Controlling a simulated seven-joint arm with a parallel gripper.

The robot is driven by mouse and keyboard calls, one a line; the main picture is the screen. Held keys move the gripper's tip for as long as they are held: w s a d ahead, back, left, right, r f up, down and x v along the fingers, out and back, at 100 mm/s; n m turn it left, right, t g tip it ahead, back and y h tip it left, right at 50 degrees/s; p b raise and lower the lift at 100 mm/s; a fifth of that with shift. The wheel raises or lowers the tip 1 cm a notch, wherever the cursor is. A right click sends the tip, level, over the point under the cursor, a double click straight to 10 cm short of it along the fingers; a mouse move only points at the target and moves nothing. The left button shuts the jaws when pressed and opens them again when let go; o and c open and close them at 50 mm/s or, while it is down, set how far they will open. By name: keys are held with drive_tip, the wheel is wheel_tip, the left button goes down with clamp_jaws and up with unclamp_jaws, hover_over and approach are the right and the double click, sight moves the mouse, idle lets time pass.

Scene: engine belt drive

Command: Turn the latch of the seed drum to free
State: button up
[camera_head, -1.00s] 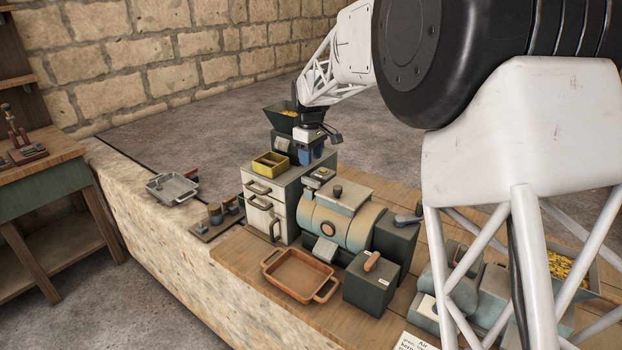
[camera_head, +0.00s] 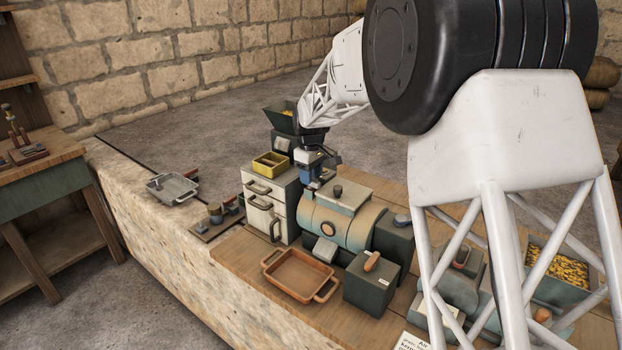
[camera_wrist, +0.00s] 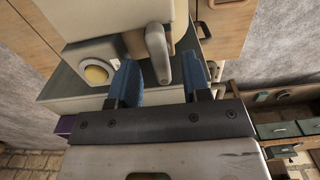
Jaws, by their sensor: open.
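The seed drum (camera_head: 335,222) is a cream and green cylinder lying on the wooden bench, with a knobbed lid on top. My gripper (camera_head: 316,182) is above the drum's left back end, pointing down. In the wrist view its two blue fingers (camera_wrist: 161,75) are apart. A grey rounded lever (camera_wrist: 160,55), which looks like the latch, shows between and just beyond them, with a gap on both sides. I cannot tell whether the fingertips reach down beside it. In the head view my gripper hides this spot.
A drawer cabinet (camera_head: 262,205) with a yellow tray (camera_head: 270,164) stands left of the drum. An orange tray (camera_head: 298,275) and a green box (camera_head: 372,284) with an orange handle stand in front. A hopper (camera_head: 282,120) is behind. My arm covers the right side.

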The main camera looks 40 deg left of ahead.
drive_tip(key=shift+f, duration=0.75)
clamp_jaws()
